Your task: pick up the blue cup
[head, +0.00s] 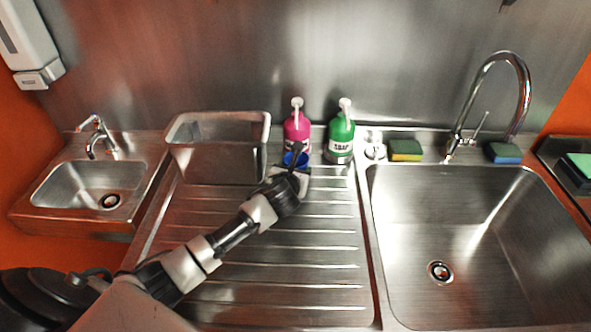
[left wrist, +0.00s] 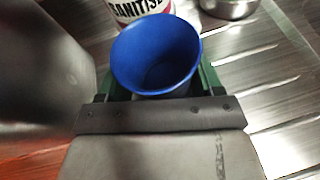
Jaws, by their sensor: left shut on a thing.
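The blue cup (left wrist: 156,58) stands between the fingers of my left gripper in the left wrist view, its open mouth facing the camera. In the head view the cup (head: 294,159) shows as a small patch of blue, mostly hidden behind my left gripper (head: 298,168). My left gripper is shut on the cup, at the back of the ribbed drainboard in front of the pink bottle. I cannot tell whether the cup touches the drainboard. My right gripper is in neither view.
A pink sanitiser bottle (head: 297,128) stands just behind the cup, and a green soap bottle (head: 340,135) is to its right. A steel bin (head: 218,150) is close on the left. The drainboard's front (head: 290,285) is clear.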

